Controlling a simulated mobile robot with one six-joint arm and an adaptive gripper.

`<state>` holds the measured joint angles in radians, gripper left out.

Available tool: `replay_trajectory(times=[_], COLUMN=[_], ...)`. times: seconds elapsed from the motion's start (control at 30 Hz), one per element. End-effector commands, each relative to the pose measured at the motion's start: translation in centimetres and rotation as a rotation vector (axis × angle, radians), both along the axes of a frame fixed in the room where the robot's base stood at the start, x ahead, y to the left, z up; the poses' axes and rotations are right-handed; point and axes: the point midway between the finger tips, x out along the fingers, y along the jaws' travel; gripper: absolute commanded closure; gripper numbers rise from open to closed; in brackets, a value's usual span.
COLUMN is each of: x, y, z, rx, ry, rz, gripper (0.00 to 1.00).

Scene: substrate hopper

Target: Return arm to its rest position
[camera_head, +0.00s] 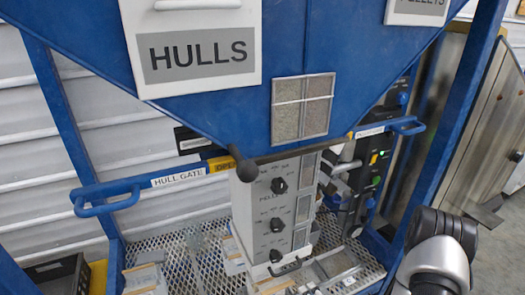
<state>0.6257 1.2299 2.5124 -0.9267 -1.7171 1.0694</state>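A part of my arm (437,252), silver with a dark ribbed cap, shows at the lower right. It stands in front of the blue frame and appears apart from it. The rest of my arm runs out of the picture at the bottom. I cannot make out my gripper, so its state and anything in it are not shown.
The blue hopper (235,110) marked HULLS fills the top. The HULL GATE bar (178,177) spans left. A grey knob box (274,215) stands over a mesh deck (190,243). A panel with lit buttons (375,165) stands right. Floor (492,250) shows far right.

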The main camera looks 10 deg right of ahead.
Motion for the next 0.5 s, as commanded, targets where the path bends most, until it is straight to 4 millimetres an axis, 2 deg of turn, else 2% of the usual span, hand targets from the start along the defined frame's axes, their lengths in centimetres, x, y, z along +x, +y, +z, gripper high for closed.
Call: replay_trajectory(times=[0.13, 0.27, 0.37, 0.5], x=[1.6, 3.6, 4.8, 5.7], y=[-0.2, -1.1, -2.3, -4.0], z=[0.4, 1.2, 2.5, 5.5], rx=[-0.165, -0.429, -0.632, -0.877], ry=[0.025, 0.084, 0.139, 0.220], rz=[0.066, 0.151, 0.203, 0.253], gripper=[0.82, 0.82, 0.82, 0.82])
